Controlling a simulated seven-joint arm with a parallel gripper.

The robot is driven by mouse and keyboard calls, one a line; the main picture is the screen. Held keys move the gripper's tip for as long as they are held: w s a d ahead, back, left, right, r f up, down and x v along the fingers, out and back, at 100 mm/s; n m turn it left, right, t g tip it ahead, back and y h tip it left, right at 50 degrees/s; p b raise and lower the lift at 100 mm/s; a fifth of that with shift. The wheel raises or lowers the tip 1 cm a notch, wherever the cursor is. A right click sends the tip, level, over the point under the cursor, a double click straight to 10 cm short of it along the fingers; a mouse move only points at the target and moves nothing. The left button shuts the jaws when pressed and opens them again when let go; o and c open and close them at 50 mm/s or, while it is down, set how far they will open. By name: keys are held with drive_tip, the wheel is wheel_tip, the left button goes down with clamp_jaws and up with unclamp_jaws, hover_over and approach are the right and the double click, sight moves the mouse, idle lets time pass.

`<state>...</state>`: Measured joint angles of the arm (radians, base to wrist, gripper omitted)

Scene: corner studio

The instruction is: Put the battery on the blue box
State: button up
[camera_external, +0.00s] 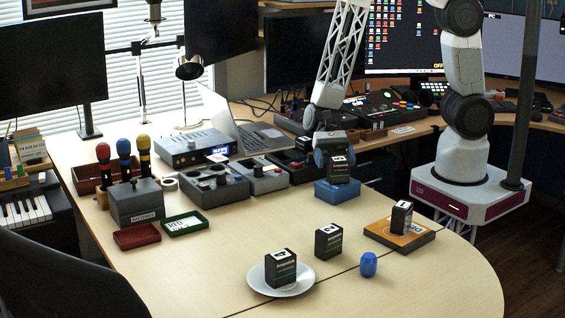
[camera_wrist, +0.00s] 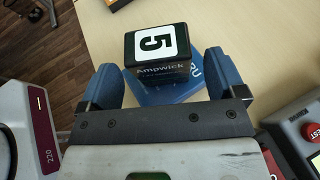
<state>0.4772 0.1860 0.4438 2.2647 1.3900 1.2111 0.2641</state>
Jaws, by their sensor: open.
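A black battery (camera_wrist: 160,68) with a white label marked 5 on its top stands upright on the blue box (camera_external: 337,192). The battery also shows in the external view (camera_external: 340,171), with the blue box directly under it. In the wrist view the blue box (camera_wrist: 160,94) shows below the battery, with part of its lettering visible. My gripper (camera_wrist: 160,78) is open, its blue fingers to the left and right of the battery, with gaps visible beside it. In the external view my gripper (camera_external: 335,157) is low over the box.
Other black batteries stand on a white plate (camera_external: 302,286), on the bare table (camera_external: 328,243) and on a wooden pad (camera_external: 384,233). A small blue object (camera_external: 368,265) is near them. Control boxes (camera_external: 215,186) stand left of the blue box.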

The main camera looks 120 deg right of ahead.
drive_tip(key=v, duration=0.8)
drive_tip(key=shift+d+r, duration=0.25)
drive_tip(key=shift+d, duration=0.05)
drive_tip(key=shift+s, duration=0.1)
drive_tip(key=shift+a, duration=0.1)
idle(0.4)
drive_tip(key=s+a+r+n+g+h, duration=0.5)
drive_tip(key=s+a+r+n+g, duration=0.15)
drive_tip(key=a+r+n, duration=0.55)
drive_tip(key=s+a+r+n+t+h, duration=0.2)
drive_tip(key=s+r+n+t+h, duration=0.1)
drive_tip(key=s+r+n+h, duration=0.4)
drive_tip(key=s+r+n, duration=0.3)
drive_tip(key=s+r, duration=0.1)
drive_tip(key=r, duration=0.3)
drive_tip(key=shift+s+a+r+t+h, duration=0.35)
drive_tip(key=shift+h, duration=0.05)
